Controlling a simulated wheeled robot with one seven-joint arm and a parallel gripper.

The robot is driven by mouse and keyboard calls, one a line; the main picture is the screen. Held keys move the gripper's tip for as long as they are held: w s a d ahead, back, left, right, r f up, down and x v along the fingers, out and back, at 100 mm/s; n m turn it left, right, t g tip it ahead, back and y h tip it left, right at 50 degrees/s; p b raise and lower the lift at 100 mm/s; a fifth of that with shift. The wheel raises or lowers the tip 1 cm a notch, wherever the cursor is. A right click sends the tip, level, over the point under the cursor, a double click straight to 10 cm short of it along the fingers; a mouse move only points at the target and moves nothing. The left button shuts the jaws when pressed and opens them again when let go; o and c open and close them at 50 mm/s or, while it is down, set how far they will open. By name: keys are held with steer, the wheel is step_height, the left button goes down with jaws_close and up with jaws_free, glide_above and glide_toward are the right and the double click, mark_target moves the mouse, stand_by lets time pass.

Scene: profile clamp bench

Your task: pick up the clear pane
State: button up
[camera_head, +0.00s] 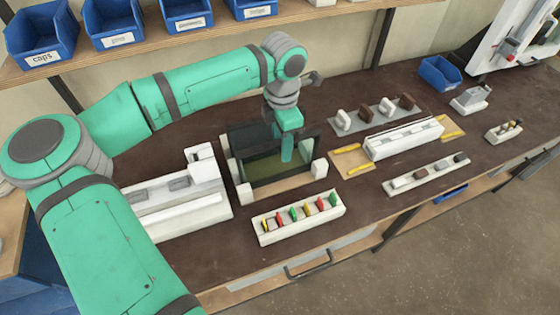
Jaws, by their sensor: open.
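A dark rectangular frame (232,169) stands on the bench between pale blocks. A see-through, slightly greenish surface (262,168) shows inside it and looks like the clear pane; its edges are hard to make out. My gripper (287,157) points down over the right part of the frame, in front of or just at the see-through surface. The gripper is open. Its fingertips are small here, and I cannot tell whether they touch the pane. My gripper and wrist hide part of the frame.
A white rack (298,231) with several coloured clips is in front. A white fixture (180,216) stands left, and a long white profile (404,140) lies right. A grey tray (357,129) with knobs is behind it. Blue bins (118,20) line the shelf above.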

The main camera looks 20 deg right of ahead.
mark_target(279, 153)
steer(key=f, duration=0.4)
steer(key=shift+w+a+f, duration=0.2)
steer(key=shift+a+f, duration=0.1)
steer(key=shift+a, duration=0.05)
steer(key=shift+w, duration=0.15)
jaws_close()
steer(key=shift+r, duration=0.1)
